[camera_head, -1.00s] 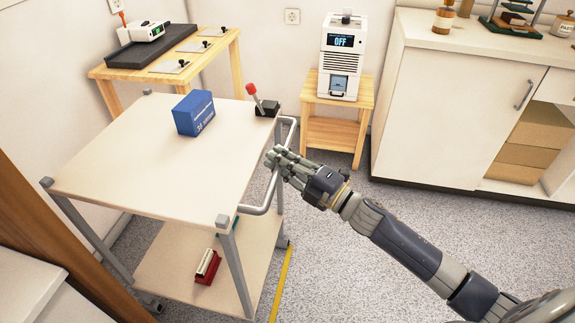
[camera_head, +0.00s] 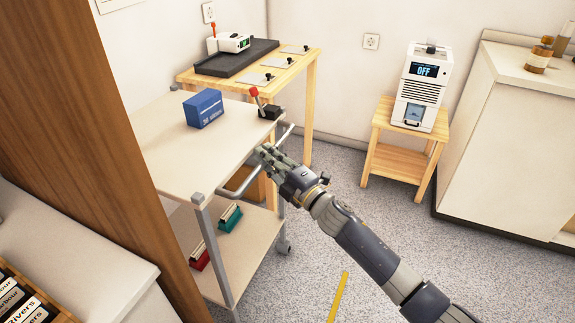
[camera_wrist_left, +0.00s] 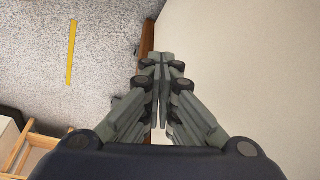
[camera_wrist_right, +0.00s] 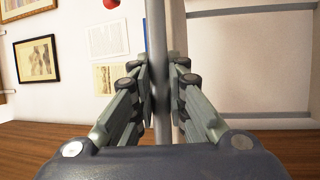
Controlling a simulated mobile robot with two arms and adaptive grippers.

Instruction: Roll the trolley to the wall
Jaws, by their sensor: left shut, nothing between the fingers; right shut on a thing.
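The trolley (camera_head: 165,150) is a two-shelf cart with a cream top, grey legs and castors, at the left of the head view. A blue box (camera_head: 204,108) and a small black device with a red-knobbed lever (camera_head: 268,111) stand on its top. My right gripper (camera_head: 266,154) is shut on the trolley's grey handle bar; in the right wrist view the bar (camera_wrist_right: 157,60) passes between the fingers. My left gripper (camera_wrist_left: 160,60) is shut and empty in its wrist view, and is outside the head view. A brown upright panel hides the trolley's left part.
A wooden table (camera_head: 312,68) with a black tray stands against the wall behind the trolley. A wooden stand (camera_head: 400,155) holds a white machine reading OFF. A white cabinet (camera_head: 500,150) is at right. Speckled floor with a yellow strip (camera_head: 338,298) is open in front.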

